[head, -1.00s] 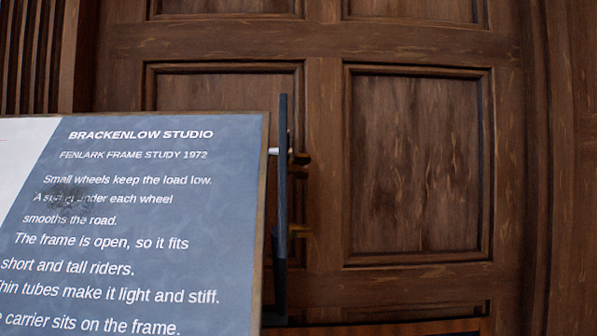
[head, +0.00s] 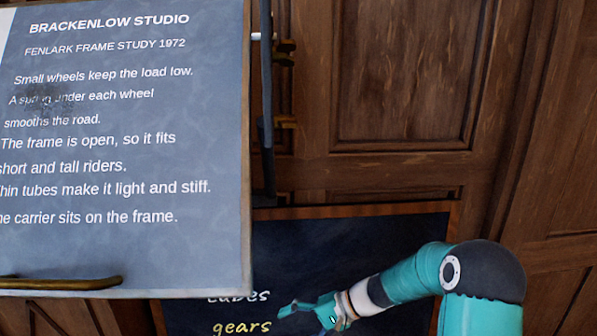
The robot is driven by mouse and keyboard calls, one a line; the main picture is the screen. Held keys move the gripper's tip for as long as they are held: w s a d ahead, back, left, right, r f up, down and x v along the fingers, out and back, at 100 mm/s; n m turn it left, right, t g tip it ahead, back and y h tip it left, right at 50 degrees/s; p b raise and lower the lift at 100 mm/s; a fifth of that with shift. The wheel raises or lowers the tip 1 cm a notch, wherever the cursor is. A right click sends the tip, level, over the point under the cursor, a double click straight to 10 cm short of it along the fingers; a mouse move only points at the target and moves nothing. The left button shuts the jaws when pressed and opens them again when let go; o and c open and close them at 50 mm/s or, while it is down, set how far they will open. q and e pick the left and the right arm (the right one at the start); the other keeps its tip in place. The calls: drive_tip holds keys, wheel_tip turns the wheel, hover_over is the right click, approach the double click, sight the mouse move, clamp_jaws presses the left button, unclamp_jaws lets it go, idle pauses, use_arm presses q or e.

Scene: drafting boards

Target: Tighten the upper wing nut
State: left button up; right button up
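A dark wing nut (head: 285,46), the upper of two, sits at the right side of the upright black bar (head: 267,100) beside the grey-blue board (head: 120,150). A short pale pin (head: 261,36) shows left of the bar, near the upper nut. My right gripper (head: 288,312) is low in the view, well below both nuts and touching neither. Its fingers are small and seen at an angle, so their opening is unclear. My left gripper is not in view.
A dark chalkboard (head: 340,245) with a wooden frame and the words "tubes" and "gears" stands behind my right gripper. A brass rail (head: 60,283) runs along the board's lower edge. Panelled wooden doors (head: 400,90) fill the back. Space right of the bar looks clear.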

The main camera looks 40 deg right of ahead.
drive_tip(key=s+d+r+n+t+p, duration=0.1)
drive_tip(key=s+d+r+t, duration=0.2)
drive_tip(key=r, duration=0.7)
drive_tip(key=d+r+n+t, duration=0.15)
drive_tip(key=d+r, duration=0.25)
drive_tip(key=r, duration=0.7)
drive_tip(key=s+d+r+t+p, duration=0.15)
drive_tip(key=d+r+t, duration=0.25)
drive_tip(key=r, duration=0.6)
drive_tip(key=n+y, duration=0.5)
drive_tip(key=n, duration=0.5)
approach(293, 56)
drive_tip(key=shift+t, duration=0.25)
drive_tip(key=shift+f+p+x, duration=0.2)
drive_tip(key=shift+p+x, duration=3.05)
drive_tip(key=shift+x, duration=1.5)
